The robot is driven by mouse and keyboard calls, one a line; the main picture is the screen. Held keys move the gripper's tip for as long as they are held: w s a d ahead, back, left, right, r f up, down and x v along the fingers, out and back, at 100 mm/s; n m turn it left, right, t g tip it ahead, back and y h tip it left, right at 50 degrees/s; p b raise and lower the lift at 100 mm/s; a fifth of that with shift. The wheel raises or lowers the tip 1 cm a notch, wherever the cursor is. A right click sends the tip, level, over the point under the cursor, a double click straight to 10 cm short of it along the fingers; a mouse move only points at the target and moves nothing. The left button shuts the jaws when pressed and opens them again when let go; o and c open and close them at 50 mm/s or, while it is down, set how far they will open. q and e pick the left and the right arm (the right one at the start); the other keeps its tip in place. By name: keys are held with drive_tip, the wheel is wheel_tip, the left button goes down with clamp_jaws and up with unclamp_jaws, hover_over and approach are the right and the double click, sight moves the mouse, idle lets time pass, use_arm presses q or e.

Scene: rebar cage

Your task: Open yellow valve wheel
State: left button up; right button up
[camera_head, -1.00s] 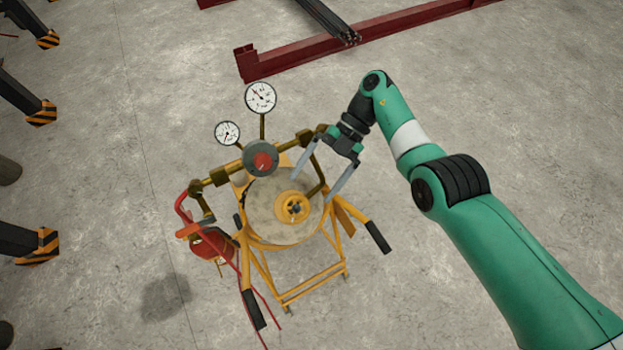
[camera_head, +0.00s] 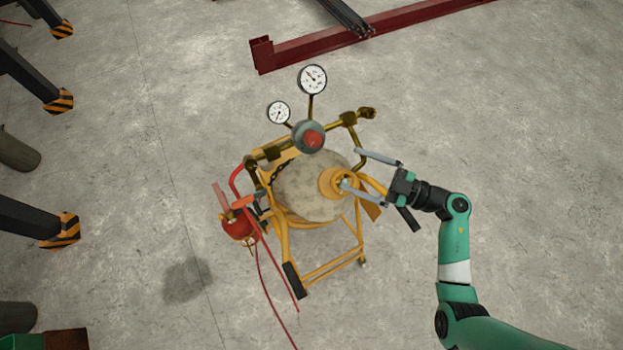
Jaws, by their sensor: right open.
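The yellow valve wheel (camera_head: 330,182) sits on the upright grey cylinder (camera_head: 300,190) in the yellow trolley. My right gripper (camera_head: 351,168) comes in from the right with its two long grey fingers pointing left, spread wide and empty. The lower fingertip overlaps the wheel's right side in the picture; I cannot tell whether it touches. The upper fingertip is off the wheel, up and to the right near the brass pipe. Part of the wheel's right side is hidden by the lower finger. My left gripper is not in view.
Brass pipework (camera_head: 350,122), a regulator with a red knob (camera_head: 313,139) and two gauges (camera_head: 313,79) stand behind the wheel. A red extinguisher-like bottle (camera_head: 240,232) and red hoses are at left. Trolley handles flank the cylinder. Concrete floor at right is clear.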

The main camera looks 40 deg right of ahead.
sight(341, 180)
drive_tip(key=s+f+m+h, duration=0.3)
drive_tip(key=s+f+m, duration=0.1)
drive_tip(key=s+f, duration=0.15)
drive_tip(key=shift+t, duration=0.4)
drive_tip(key=x, duration=0.7)
drive_tip(key=r+x, duration=0.1)
drive_tip(key=x, duration=0.3)
drive_tip(key=shift+s, duration=0.1)
drive_tip(key=c, duration=1.2)
drive_tip(key=shift+o, duration=0.2)
drive_tip(key=shift+r+y, duration=0.1)
drive_tip(key=shift+y, duration=0.2)
drive_tip(key=shift+n+p, duration=0.3)
drive_tip(key=shift+n, duration=0.1)
